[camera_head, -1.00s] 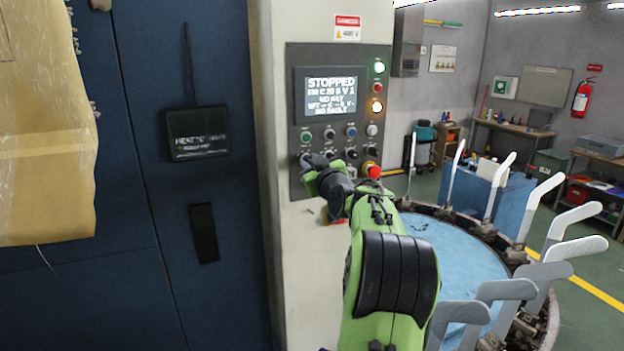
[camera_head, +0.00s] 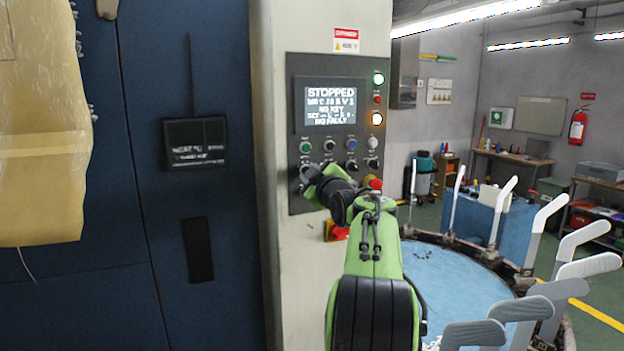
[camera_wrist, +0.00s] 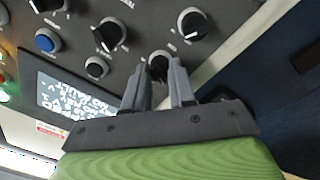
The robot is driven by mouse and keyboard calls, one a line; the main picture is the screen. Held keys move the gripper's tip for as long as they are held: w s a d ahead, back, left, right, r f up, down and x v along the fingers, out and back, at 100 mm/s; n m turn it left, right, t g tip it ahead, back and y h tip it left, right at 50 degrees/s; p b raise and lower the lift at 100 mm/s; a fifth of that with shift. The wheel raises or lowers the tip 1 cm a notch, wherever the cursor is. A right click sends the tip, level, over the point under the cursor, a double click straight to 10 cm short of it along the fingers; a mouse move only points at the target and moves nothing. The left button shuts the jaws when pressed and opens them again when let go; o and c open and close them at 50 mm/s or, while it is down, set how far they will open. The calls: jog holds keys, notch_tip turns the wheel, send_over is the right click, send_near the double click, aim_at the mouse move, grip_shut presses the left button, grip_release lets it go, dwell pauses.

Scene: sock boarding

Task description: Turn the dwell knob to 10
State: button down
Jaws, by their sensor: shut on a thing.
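The grey control panel (camera_head: 338,130) has a screen reading STOPPED, with small lower lines that are hard to read. Below the screen are rows of buttons and knobs. My gripper (camera_head: 308,178) is at the panel's lower left and hides the controls behind it. In the wrist view my gripper (camera_wrist: 162,64) is shut on a small dark knob (camera_wrist: 158,68), with one finger on each side of it. The knob's label and pointer cannot be read, so I cannot tell its setting or confirm that it is the dwell knob.
Other black knobs (camera_wrist: 192,24) (camera_wrist: 110,34) and a blue button (camera_wrist: 45,43) sit close by on the panel. A red emergency button (camera_head: 375,184) is partly behind my arm. A round blue table (camera_head: 450,280) ringed with upright pale boards stands at right.

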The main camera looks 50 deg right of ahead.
jog(key=c, duration=0.9)
grip_release()
jog(key=shift+c, duration=0.2)
jog(key=b+v, duration=0.4)
jog(key=v, duration=1.1)
jog(key=shift+s+a+b, duration=0.15)
jog(key=shift+s+b, duration=0.15)
jog(key=shift+b, duration=0.1)
jog(key=w+a+f+g+y, duration=0.1)
jog(key=w+a+f+y, duration=0.1)
jog(key=a+f, duration=0.35)
jog(key=w+a+f+m+g+y, duration=0.1)
jog(key=w+a+f+y, duration=0.15)
jog(key=a, duration=0.65)
jog(key=w+a+f+g+y, duration=0.1)
jog(key=w+a+f+y, duration=0.15)
jog(key=a, duration=0.55)
jog(key=s+a+f+m+g+y, duration=0.1)
jog(key=s+a+f+g+y, duration=0.2)
jog(key=s+a+f, duration=1.2)
notch_tip(320, 180, down, 3)
jog(key=s+g, duration=0.1)
jog(key=g, duration=0.2)
jog(key=shift+s+a+m+g, duration=0.2)
jog(key=shift+a+m+g, duration=0.1)
jog(key=shift+g, duration=0.1)
